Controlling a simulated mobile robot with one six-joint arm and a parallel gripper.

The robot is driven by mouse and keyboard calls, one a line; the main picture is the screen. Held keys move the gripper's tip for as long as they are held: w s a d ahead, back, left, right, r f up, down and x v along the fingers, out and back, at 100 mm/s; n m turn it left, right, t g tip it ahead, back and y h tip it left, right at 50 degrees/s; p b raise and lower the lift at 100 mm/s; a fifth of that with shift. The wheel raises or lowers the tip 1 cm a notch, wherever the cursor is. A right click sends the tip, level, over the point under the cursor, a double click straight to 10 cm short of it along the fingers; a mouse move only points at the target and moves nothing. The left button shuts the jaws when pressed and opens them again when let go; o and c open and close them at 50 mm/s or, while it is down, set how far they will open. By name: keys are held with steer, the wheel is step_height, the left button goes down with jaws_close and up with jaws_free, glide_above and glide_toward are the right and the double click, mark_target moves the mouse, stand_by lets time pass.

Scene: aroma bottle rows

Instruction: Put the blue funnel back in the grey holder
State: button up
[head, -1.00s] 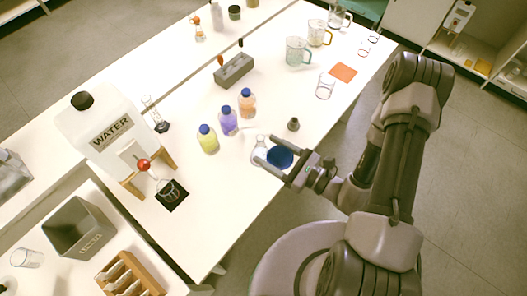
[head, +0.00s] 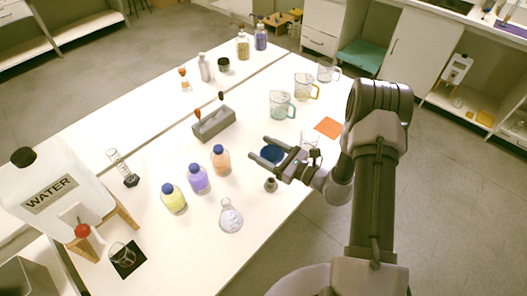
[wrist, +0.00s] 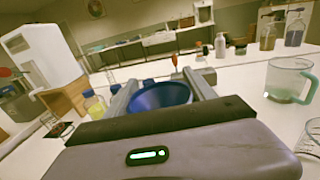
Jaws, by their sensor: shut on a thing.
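The blue funnel (head: 271,154) is between the two fingers of my gripper (head: 259,154), which is shut on it. In the wrist view the funnel (wrist: 160,96) shows its wide mouth, pinched between the grey fingers. The grey holder (head: 214,124) is a long block on the table, left of and beyond my gripper in the head view. A red-topped and a dark-topped tool stand at the holder. The funnel's lower stem is hidden.
A clear flask (head: 230,216) and a small dark stopper (head: 271,185) stand on the near side. Yellow, purple and orange bottles (head: 197,179) stand in a row left of my gripper.

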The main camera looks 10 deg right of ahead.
steer(key=shift+f+b, duration=2.4)
steer(key=shift+f, duration=0.5)
steer(key=shift+f+b, duration=2.4)
steer(key=shift+f, duration=0.05)
steer(key=o, duration=1.4)
steer(key=p+v, duration=0.4)
steer(key=v, duration=1.3)
steer(key=shift+d, duration=0.25)
